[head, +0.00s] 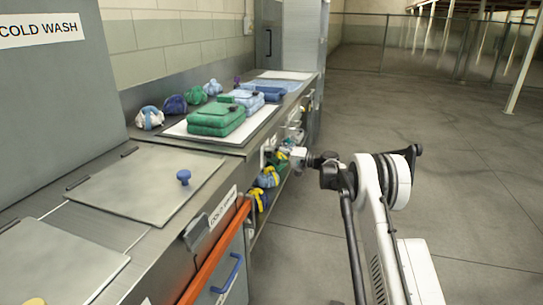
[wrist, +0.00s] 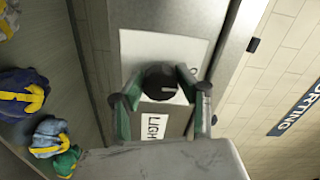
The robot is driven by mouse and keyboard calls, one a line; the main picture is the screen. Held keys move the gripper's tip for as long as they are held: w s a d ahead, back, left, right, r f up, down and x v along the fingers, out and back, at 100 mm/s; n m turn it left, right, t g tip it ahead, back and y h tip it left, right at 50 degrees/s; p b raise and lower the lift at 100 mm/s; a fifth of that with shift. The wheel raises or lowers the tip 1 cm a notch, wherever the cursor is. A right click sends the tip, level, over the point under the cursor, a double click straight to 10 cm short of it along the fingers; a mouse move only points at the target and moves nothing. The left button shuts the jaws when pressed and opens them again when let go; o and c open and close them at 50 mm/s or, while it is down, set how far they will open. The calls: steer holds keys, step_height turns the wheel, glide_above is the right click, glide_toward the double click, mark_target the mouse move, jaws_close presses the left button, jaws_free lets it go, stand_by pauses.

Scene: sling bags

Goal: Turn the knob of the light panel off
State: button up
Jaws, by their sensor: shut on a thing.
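In the wrist view, the black round knob (wrist: 161,84) with a pale pointer line sits on the light panel (wrist: 185,45), a pale plate. A white label (wrist: 154,125) reading "LIGH" is partly hidden by my wrist. My gripper (wrist: 158,88) has its two green-and-black fingers on either side of the knob and is shut on it. In the head view, my gripper (head: 297,158) is at the front face of the counter, and the knob cannot be made out there.
Folded green towels (head: 215,120) and several bundled bags lie on the counter. Blue and yellow sling bags (head: 265,180) hang or lie below my gripper; some show in the wrist view (wrist: 25,95). An orange rail (head: 215,255) runs along the front. The floor at right is clear.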

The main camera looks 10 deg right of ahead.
steer(key=o, duration=1.1)
steer(key=shift+d, duration=0.1)
steer(key=v, duration=1.2)
